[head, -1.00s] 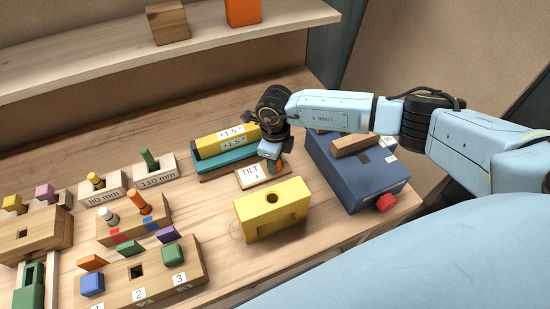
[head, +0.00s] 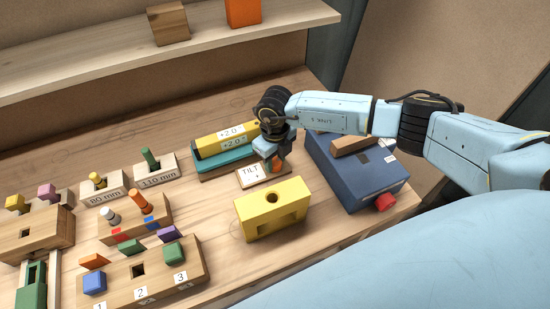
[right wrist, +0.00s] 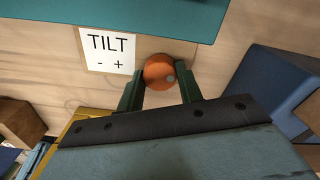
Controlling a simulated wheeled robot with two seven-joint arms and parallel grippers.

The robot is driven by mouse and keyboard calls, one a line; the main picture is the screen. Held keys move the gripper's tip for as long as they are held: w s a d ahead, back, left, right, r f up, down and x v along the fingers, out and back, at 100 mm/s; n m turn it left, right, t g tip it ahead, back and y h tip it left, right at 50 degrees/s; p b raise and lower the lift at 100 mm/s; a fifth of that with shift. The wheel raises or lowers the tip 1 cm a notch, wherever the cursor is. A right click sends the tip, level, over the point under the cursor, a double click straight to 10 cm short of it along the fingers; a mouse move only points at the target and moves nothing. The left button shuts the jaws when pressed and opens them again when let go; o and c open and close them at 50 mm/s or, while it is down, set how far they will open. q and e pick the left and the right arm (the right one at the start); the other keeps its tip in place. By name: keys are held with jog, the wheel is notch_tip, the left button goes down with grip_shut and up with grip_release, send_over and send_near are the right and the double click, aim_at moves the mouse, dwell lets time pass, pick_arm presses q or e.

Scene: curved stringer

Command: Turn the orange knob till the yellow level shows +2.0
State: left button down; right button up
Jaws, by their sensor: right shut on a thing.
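The yellow level (head: 212,141) lies on a teal base (head: 226,159) at the middle back of the table, and its labels read +2.0. The orange knob (right wrist: 158,70) stands beside a white TILT card (right wrist: 107,50) marked - and +. My right gripper (right wrist: 160,92) is shut on the knob, with one finger on each side of it. In the head view the right gripper (head: 274,160) reaches down over the knob and hides much of it. My left gripper is not in view.
A yellow block with holes (head: 270,210) stands just in front of the TILT card. A blue box (head: 355,175) with a red knob (head: 386,202) is close on the right. Wooden blocks with coloured pegs (head: 135,220) fill the left.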

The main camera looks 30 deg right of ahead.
aim_at(275, 161)
jog(key=shift+r, duration=0.1)
jog(key=o, duration=1)
notch_tip(275, 161, up, 13)
jog(key=shift+r+b, duration=0.15)
jog(key=shift+b, duration=0.15)
